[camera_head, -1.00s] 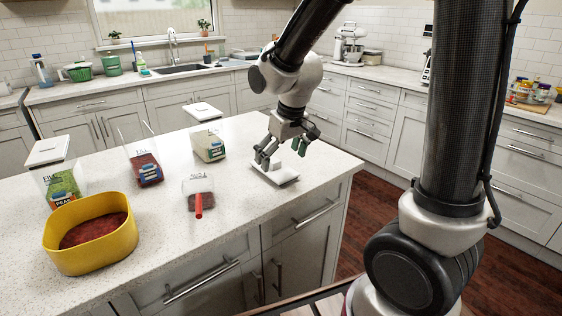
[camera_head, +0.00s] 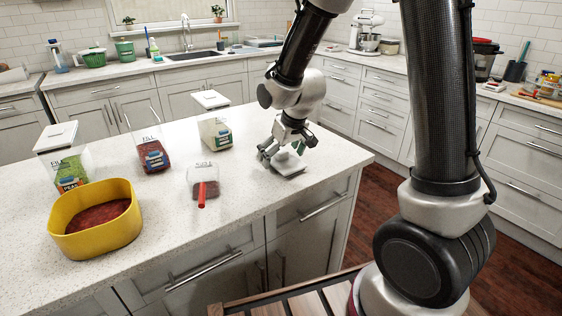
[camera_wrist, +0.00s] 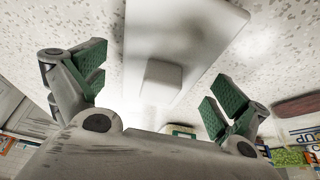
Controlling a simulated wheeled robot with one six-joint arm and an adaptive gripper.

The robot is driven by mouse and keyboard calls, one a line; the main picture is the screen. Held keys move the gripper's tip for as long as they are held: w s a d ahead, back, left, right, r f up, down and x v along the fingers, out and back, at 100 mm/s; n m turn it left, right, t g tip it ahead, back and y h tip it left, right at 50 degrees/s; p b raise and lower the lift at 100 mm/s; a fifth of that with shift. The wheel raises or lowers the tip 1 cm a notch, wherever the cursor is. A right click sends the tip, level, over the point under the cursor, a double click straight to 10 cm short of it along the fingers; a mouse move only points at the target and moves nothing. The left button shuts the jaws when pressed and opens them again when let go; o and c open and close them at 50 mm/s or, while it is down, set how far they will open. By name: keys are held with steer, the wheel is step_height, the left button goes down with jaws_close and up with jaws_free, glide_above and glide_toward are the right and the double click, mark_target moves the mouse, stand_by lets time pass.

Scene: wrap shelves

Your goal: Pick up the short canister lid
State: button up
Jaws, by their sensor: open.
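The white lid (camera_head: 289,167) lies flat on the counter near its right edge. In the wrist view it is a pale rectangular plate (camera_wrist: 192,28) with a raised block-shaped knob (camera_wrist: 161,82). My gripper (camera_head: 282,156) is open and low over the lid, pointing down. In the wrist view the green-padded fingers of my gripper (camera_wrist: 152,88) stand on either side of the knob, with a gap on both sides. The fingers hide part of the lid in the head view. I cannot tell whether they touch the plate.
A small clear canister with a red scoop (camera_head: 202,195) stands left of the lid. Other clear food containers (camera_head: 152,155) (camera_head: 216,133), white lids (camera_head: 210,99) (camera_head: 56,136) and a yellow tub (camera_head: 75,242) stand farther left. The counter's front edge (camera_head: 320,187) is close to the lid.

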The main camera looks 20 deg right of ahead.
steer(key=c, duration=1.1)
